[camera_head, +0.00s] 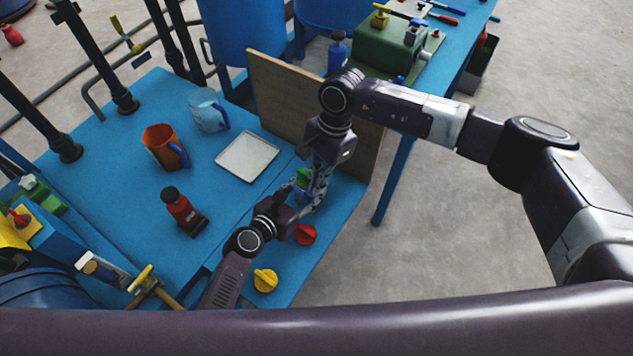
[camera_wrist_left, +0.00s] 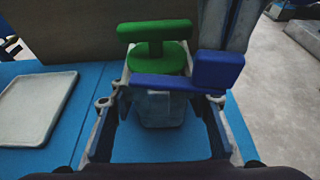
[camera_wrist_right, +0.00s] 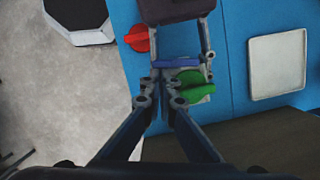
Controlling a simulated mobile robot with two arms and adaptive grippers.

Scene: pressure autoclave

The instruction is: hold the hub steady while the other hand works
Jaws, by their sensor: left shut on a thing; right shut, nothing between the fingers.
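A small grey hub (camera_wrist_left: 162,110) sits between the fingers of my left gripper (camera_wrist_left: 160,118), which is shut on it. A green T-shaped knob (camera_wrist_left: 158,50) rises from the hub's far side; it also shows in the head view (camera_head: 303,176). A blue bar with a block end (camera_wrist_left: 200,73) lies across the hub's top. My right gripper (camera_wrist_right: 164,95) is shut and empty, its fingertips right beside the green knob and blue bar. I cannot tell whether they touch. In the head view the two grippers meet over the bench, and the hub is mostly hidden.
A red knob (camera_head: 305,234) and a yellow knob (camera_head: 265,280) lie at the bench's near right edge. A white tray (camera_head: 247,157), orange mug (camera_head: 164,147), light blue jug (camera_head: 208,110) and red-black bottle (camera_head: 182,211) stand left. A brown board (camera_head: 275,98) stands behind.

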